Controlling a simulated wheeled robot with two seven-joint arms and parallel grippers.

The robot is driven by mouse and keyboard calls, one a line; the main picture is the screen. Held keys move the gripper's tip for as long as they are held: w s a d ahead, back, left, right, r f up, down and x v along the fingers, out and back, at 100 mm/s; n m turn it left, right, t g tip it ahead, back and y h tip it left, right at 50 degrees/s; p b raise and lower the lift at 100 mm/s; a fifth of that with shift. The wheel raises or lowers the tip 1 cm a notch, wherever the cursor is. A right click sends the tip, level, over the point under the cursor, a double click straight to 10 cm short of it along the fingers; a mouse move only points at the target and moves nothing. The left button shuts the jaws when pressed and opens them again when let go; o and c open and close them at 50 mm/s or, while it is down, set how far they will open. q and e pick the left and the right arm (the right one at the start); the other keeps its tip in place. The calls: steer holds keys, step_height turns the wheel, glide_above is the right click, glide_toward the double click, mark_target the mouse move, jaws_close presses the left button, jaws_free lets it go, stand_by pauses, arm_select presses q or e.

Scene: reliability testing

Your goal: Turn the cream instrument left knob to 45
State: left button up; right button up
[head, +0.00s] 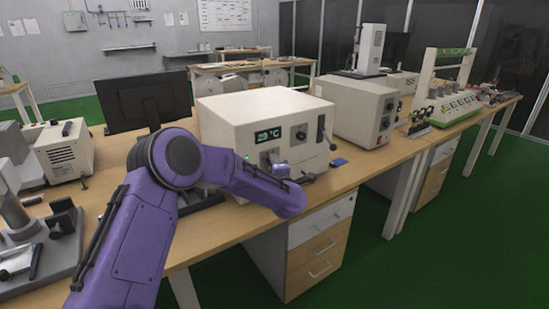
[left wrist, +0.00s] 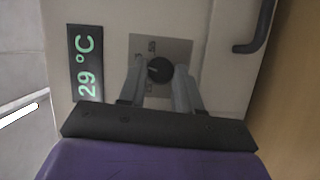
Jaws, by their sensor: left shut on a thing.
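The cream instrument (head: 240,112) stands on the wooden bench, and its front also shows in the left wrist view (left wrist: 115,22). Its green display (left wrist: 87,62) appears to read 29 °C. The left knob (left wrist: 159,70) is round and black with a pale pointer line, on a grey plate with a printed scale. My left gripper (left wrist: 158,84) is shut on the left knob, one finger at each side. In the head view my left gripper (head: 272,160) is at the instrument's lower front, and my purple arm and hand mostly hide the knob. My right gripper is not in view.
A black handle (head: 320,128) sticks out from the right of the instrument's front. A black monitor (head: 145,102) stands at its left, and another cream box (head: 352,105) at its right. A small blue item (head: 338,161) lies on the bench near the instrument's right corner.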

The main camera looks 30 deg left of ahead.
arm_select(q)
steer(key=shift+m+p, duration=0.6)
steer(key=shift+p, duration=0.05)
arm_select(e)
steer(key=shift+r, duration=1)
arm_select(q)
steer(key=o, duration=1)
steer(key=shift+o, duration=0.2)
steer(key=b+v, duration=0.1)
steer(key=v, duration=0.9)
steer(key=shift+s+d, duration=0.15)
steer(key=shift+d, duration=0.05)
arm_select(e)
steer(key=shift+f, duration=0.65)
arm_select(q)
steer(key=shift+r, duration=0.15)
